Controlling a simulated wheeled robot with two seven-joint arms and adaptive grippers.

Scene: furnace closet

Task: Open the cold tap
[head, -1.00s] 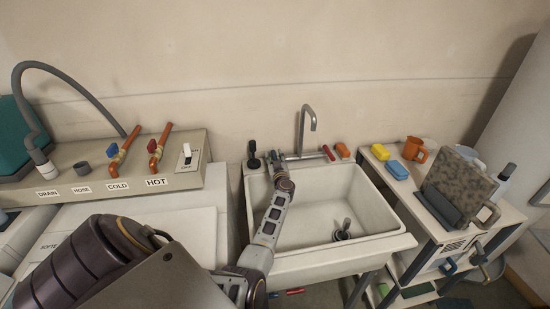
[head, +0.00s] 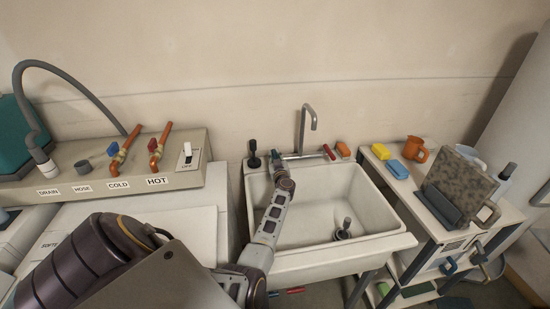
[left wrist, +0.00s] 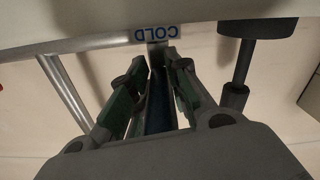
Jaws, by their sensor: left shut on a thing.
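The cold tap's blue lever (left wrist: 157,112) runs between the two green-padded fingers of my left gripper (left wrist: 152,75) in the left wrist view. A COLD label (left wrist: 155,32) shows upside down just beyond the fingertips. In the head view my left gripper (head: 276,160) reaches over the sink's back left corner and is shut on the lever. It hides most of the tap there. The grey spout (head: 304,128) rises at the back of the sink, with the red hot lever (head: 329,152) to its right. My right gripper is in neither view.
The white sink basin (head: 385,222) has a dark grey drain plug (head: 344,230) in it. A black-topped post (head: 254,153) stands left of the tap. At left is a panel with separate COLD and HOT valves (head: 155,152). A cluttered trolley (head: 415,205) stands right of the sink.

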